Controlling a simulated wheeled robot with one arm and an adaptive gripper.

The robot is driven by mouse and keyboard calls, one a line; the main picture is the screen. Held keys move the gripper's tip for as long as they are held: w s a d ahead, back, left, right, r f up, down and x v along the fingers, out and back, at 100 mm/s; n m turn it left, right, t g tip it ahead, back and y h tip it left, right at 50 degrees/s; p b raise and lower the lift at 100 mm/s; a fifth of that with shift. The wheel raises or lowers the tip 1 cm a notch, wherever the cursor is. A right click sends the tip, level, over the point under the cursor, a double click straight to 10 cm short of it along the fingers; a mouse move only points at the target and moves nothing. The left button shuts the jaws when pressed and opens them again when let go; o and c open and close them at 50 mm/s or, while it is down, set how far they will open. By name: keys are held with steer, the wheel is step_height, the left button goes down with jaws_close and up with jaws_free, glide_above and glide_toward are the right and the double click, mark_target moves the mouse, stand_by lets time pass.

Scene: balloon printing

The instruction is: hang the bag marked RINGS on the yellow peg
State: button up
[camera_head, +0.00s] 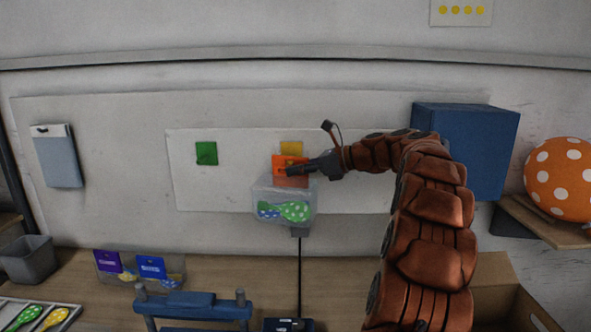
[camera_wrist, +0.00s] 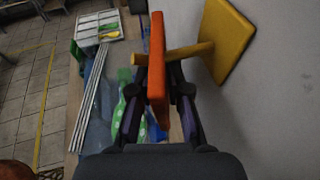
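A clear bag (camera_head: 284,203) with an orange header card (camera_head: 290,165) hangs in front of the white board, holding green and blue dotted pieces. I cannot read its mark. The yellow peg's plate (camera_head: 291,147) shows just above the card in the head view. In the wrist view the card (camera_wrist: 157,75) stands edge-on between my fingers, and the yellow peg (camera_wrist: 188,53) shows on both sides of it. Whether the peg runs through the card's hole or behind it is hard to tell. My gripper (camera_head: 290,170) appears shut on the card, fingers on either side.
A green peg plate (camera_head: 206,153) is on the board to the left. Two bags with purple (camera_head: 107,262) and blue (camera_head: 151,267) cards stand on the bench. A blue box (camera_head: 465,150) and an orange dotted balloon (camera_head: 562,178) are at the right.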

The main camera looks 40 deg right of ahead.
steer(key=o, duration=0.4)
steer(key=shift+c, duration=0.2)
steer(key=v, duration=0.8)
